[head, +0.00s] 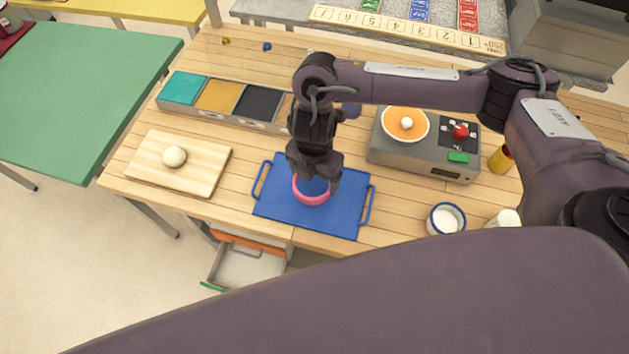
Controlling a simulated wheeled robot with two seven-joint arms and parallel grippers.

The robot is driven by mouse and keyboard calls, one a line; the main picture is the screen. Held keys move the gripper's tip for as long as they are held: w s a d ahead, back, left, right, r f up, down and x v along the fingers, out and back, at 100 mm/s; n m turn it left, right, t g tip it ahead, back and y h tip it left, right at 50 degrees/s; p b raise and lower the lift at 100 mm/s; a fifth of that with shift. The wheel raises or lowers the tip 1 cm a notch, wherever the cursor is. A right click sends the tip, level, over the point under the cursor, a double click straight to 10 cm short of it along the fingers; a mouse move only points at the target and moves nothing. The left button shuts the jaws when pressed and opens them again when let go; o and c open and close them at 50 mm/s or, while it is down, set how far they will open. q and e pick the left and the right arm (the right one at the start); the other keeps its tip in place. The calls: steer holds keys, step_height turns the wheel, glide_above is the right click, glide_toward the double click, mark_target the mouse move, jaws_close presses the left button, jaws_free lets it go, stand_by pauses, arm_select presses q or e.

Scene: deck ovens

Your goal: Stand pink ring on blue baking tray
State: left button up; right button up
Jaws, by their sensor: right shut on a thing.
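The pink ring (311,198) is in the middle of the head view, over the blue baking tray (285,212). My right gripper (313,180) reaches down from above and is shut on the ring's far side. The gripper hides part of the ring. I cannot tell whether the ring touches the tray or hangs just above it. The tray lies flat on the wooden table, with a handle at its left and right ends. My left gripper does not show.
A cutting board (205,178) with a dough ball (174,156) lies left of the tray. A three-coloured bin box (222,113) stands behind. A grey scale-like device (420,158) is at back right. A white-filled cup (446,219) stands right. An open drawer (245,268) juts below the front edge.

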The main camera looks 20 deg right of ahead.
steer(key=shift+f+b, duration=0.3)
steer(key=shift+f, duration=1.15)
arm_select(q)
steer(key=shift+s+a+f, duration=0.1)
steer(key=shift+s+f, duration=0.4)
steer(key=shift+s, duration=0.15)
arm_select(e)
steer(key=shift+f, duration=0.2)
steer(key=o, duration=0.9)
steer(key=shift+r, duration=0.3)
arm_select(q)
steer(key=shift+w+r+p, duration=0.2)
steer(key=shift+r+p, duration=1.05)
arm_select(e)
step_height(320, 180, up, 12)
